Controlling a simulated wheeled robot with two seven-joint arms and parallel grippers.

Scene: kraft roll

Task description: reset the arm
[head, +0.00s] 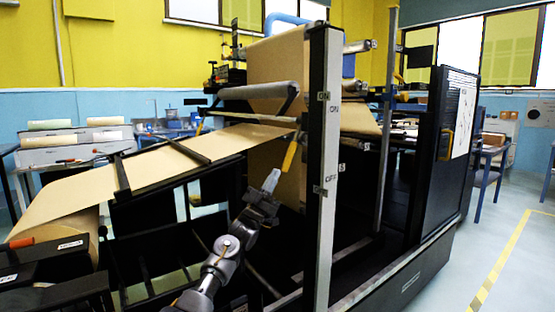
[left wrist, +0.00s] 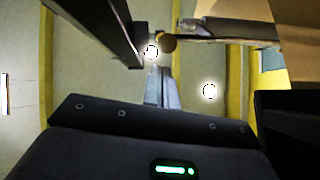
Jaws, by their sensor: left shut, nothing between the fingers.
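My left arm reaches up from the bottom centre of the head view. Its gripper (head: 271,180) is shut and empty, in front of the machine and left of the grey upright post (head: 325,150). A yellow strip or handle (head: 290,154) shows just above the fingertips; I cannot tell whether they touch. In the left wrist view the shut fingers (left wrist: 163,88) point up, with a dark bar (left wrist: 105,28) to their left and a round-ended rod (left wrist: 215,32) to their right. My right gripper is not in view.
The brown kraft web (head: 120,186) runs from the roll (head: 68,225) at lower left up to a grey roller (head: 258,90). Dark frame bars surround my arm. The post carries ON and OFF labels. Open floor (head: 510,260) with a yellow line lies at right.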

